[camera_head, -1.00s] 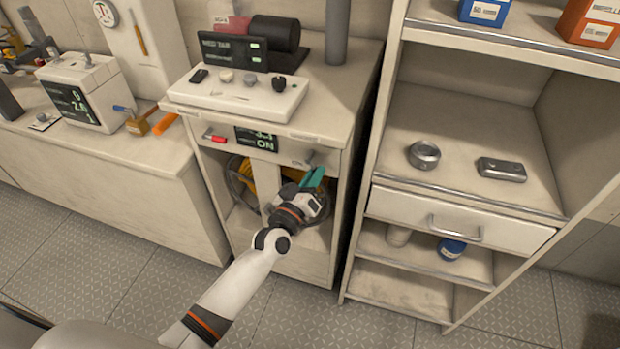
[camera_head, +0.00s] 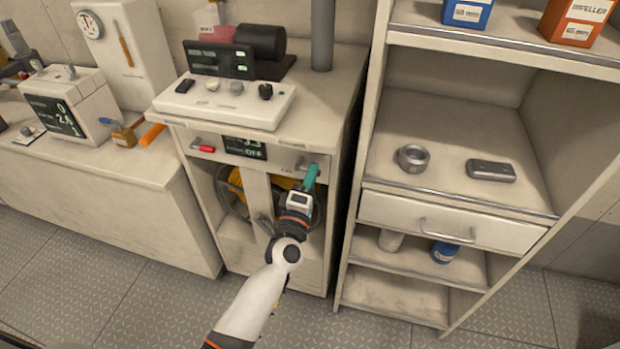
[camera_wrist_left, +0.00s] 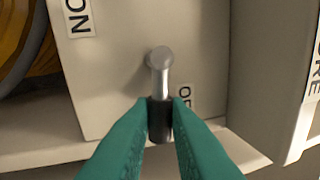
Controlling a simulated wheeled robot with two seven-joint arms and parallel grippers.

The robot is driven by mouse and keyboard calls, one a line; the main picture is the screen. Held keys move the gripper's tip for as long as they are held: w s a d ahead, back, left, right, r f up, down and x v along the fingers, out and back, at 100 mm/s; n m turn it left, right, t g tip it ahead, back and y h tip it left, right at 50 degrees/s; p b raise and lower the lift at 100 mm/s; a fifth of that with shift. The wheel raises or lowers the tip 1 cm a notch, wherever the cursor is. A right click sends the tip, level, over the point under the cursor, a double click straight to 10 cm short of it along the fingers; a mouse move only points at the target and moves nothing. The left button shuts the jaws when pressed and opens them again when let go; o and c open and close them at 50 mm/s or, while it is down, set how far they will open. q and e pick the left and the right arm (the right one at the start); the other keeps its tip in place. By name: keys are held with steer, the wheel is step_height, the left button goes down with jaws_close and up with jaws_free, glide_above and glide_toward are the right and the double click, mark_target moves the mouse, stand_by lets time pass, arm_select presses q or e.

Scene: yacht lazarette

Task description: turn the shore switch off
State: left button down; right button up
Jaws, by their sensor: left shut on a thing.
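The shore switch is a metal lever (camera_wrist_left: 160,75) with a black grip, on the pale front panel of the middle cabinet. In the head view its base (camera_head: 301,163) shows at the panel's right end. My left gripper (camera_head: 311,176) has teal fingers and is shut on the black grip, with one finger on each side in the left wrist view (camera_wrist_left: 160,112). The lever points toward a partly hidden label that begins "OF". An "ON" label (camera_wrist_left: 80,22) sits farther off, turned sideways. The panel display (camera_head: 245,148) reads 3.3 and OFF. My right gripper is not in view.
A red switch handle (camera_head: 204,149) sits at the panel's left end. Coiled yellow cable (camera_head: 236,182) hangs in the open cabinet below. A shelf unit with a drawer (camera_head: 450,222) stands close on the right. Open floor lies in front.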

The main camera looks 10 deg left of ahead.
arm_select(q)
steer(key=shift+r+n, duration=0.15)
steer(key=shift+n, duration=0.55)
steer(key=c, duration=1.4)
jaws_free()
steer(key=shift+s, duration=0.1)
steer(key=s, duration=0.4)
steer(key=s+f+b, duration=0.1)
steer(key=s, duration=0.2)
steer(key=s+f, duration=0.1)
steer(key=s, duration=0.3)
steer(key=shift+s+a+f, duration=0.1)
steer(key=shift+s+a, duration=0.05)
steer(key=shift+s, duration=0.2)
